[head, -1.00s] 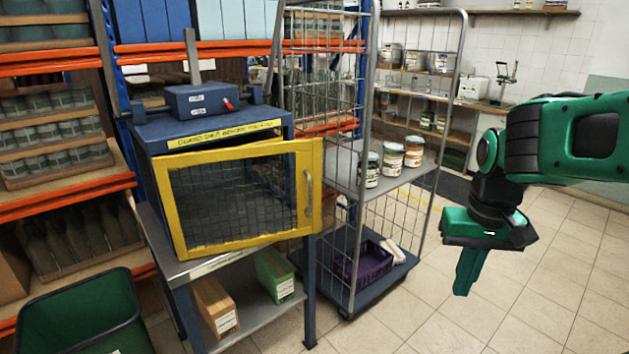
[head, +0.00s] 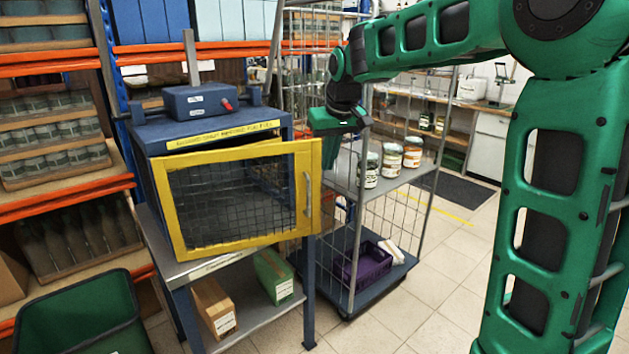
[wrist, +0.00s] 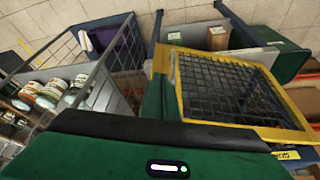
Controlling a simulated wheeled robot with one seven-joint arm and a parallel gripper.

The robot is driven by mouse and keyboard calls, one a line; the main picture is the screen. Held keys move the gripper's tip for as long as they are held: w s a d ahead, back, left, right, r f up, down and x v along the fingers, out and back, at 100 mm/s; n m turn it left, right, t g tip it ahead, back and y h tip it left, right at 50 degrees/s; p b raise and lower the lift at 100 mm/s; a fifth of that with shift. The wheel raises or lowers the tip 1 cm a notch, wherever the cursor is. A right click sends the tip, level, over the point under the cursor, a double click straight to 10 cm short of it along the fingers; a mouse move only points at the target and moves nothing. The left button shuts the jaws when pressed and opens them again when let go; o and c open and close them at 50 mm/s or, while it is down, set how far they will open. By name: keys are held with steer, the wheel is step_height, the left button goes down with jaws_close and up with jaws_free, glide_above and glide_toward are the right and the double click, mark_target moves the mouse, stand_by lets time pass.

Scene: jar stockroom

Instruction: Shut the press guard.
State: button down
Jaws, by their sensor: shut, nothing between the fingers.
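The press (head: 215,128) is a blue cabinet on a metal stand. Its guard is a yellow frame (head: 235,242) with dark wire mesh and a grey handle (head: 309,194) on the right side. The guard stands partly open, its right edge out past the cabinet's front. My gripper (head: 328,158) is shut and empty, fingers down, just right of the guard's upper right corner. In the wrist view the green fingers (wrist: 157,97) show beside the guard's yellow edge (wrist: 174,80); I cannot tell whether they touch it.
A wire roll cage (head: 345,255) with jars (head: 391,160) and a purple crate (head: 368,262) stands close to the right of the press. A green bin (head: 82,318) is at front left. Open tiled floor (head: 430,300) lies right of the cage.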

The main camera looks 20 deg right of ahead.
mark_target(314, 186)
steer(key=x, duration=0.3)
steer(key=w+x, duration=0.1)
steer(key=x, duration=0.3)
steer(key=w+r+x, duration=0.1)
steer(key=x, duration=0.3)
steer(key=shift+w+a, duration=0.15)
steer(key=shift+w, duration=0.95)
